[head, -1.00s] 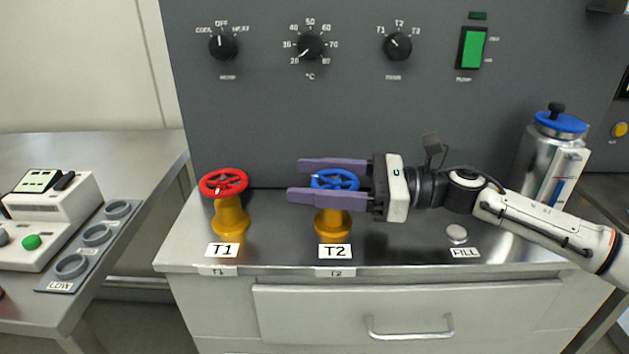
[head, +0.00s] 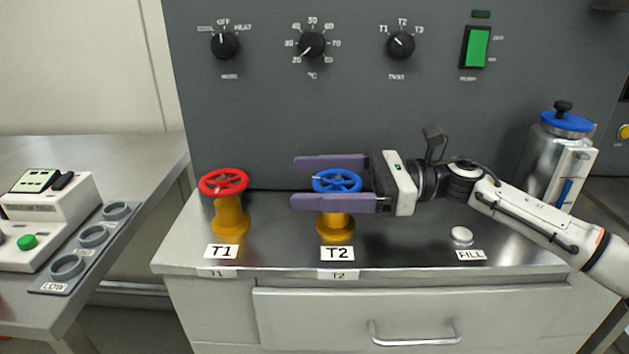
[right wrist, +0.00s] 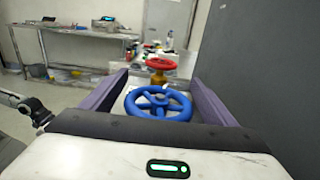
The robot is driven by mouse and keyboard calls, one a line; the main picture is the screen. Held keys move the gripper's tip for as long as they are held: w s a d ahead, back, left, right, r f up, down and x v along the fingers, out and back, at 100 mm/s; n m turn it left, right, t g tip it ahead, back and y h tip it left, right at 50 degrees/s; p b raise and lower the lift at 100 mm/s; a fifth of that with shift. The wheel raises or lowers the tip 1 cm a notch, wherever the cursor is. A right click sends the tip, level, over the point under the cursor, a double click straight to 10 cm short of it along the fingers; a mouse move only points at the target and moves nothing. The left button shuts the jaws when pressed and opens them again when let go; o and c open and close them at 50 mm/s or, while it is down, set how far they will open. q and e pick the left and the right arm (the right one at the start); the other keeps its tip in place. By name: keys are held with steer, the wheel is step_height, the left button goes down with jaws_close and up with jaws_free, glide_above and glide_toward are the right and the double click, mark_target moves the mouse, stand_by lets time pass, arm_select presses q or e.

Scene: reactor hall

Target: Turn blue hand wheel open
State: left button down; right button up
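The blue hand wheel (head: 338,181) sits on a yellow valve body (head: 335,228) behind the T2 label. My right gripper (head: 330,182) comes in from the right, with one purple finger on the far side of the wheel and one on the near side. In the right wrist view the blue wheel (right wrist: 158,103) lies between the two spread fingers (right wrist: 155,88), with a gap visible at each side. The gripper is open around the wheel. The near finger hides part of the wheel's front and the neck below it. My left gripper is not in view.
A red hand wheel (head: 223,182) on a yellow body stands to the left, beyond the fingertips, behind the T1 label. A grey panel with knobs rises behind. A metal canister (head: 556,150) with a blue lid stands at the right.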

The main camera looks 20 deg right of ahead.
mark_target(362, 181)
steer(key=shift+b+v, duration=0.65)
steer(key=shift+v, duration=3.1)
